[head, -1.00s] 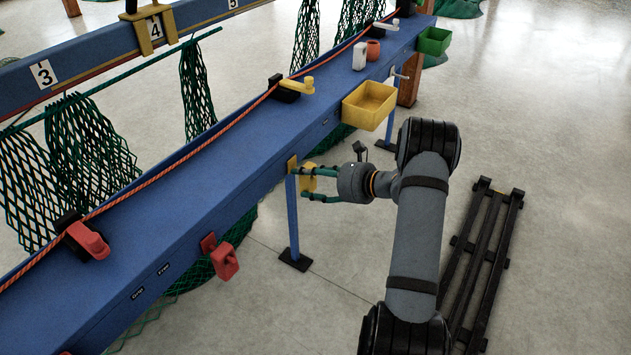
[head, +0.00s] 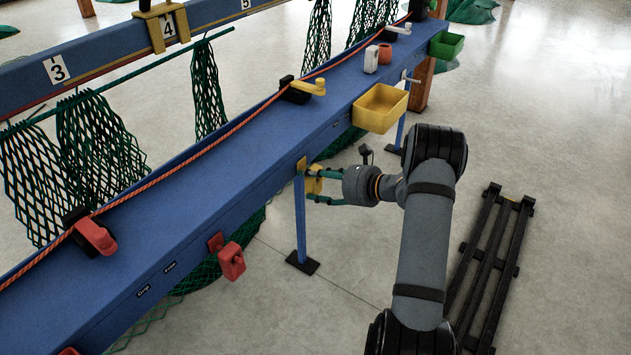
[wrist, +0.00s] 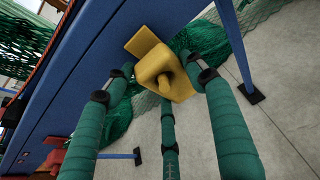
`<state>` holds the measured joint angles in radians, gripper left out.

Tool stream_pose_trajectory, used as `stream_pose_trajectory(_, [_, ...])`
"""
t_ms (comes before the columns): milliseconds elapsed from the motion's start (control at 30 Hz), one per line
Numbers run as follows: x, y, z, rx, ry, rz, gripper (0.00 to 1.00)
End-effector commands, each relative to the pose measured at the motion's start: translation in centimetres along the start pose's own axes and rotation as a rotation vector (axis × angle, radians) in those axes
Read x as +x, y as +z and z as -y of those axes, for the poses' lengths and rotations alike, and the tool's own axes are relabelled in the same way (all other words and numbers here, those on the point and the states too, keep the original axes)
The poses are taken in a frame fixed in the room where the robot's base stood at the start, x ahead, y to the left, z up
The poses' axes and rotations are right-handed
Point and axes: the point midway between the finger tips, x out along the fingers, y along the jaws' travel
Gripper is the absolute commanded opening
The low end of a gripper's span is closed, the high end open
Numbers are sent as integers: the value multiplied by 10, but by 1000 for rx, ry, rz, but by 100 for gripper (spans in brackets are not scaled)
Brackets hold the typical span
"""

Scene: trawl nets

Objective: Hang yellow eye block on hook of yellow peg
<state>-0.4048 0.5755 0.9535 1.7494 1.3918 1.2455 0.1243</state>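The yellow eye block (head: 314,184) is at the yellow peg on the front face of the blue beam. In the wrist view the block (wrist: 157,66) hangs tilted, with the yellow peg's tip (wrist: 165,82) showing in its eye. The peg's yellow base plate (wrist: 143,42) is fixed to the beam; the block hides most of the peg. My gripper (head: 322,186) has green fingers spread around the block. In the wrist view the fingertips of my gripper (wrist: 160,80) stand left, right and below it, seemingly just clear. Contact on the right side is hard to judge.
A red block (head: 231,261) hangs on the beam to the left. A yellow bin (head: 381,107) sticks out from the beam (head: 225,170) to the right. A blue leg (head: 300,220) stands below the peg, with green net behind. Open floor (head: 560,130) lies to the right.

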Motion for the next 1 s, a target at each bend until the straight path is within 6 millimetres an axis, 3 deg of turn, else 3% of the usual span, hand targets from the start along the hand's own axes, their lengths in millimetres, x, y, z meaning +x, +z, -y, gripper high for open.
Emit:
stream_pose_trajectory(367, [0,0,0,0,0,0,77])
stream_pose_trajectory(667, [-2,0,0,0,0,-1,77])
stream_pose_trajectory(833, [-20,0,2,1,-4,0,77])
stream_pose_trajectory(1000, [-56,0,2,2,-5,1,77])
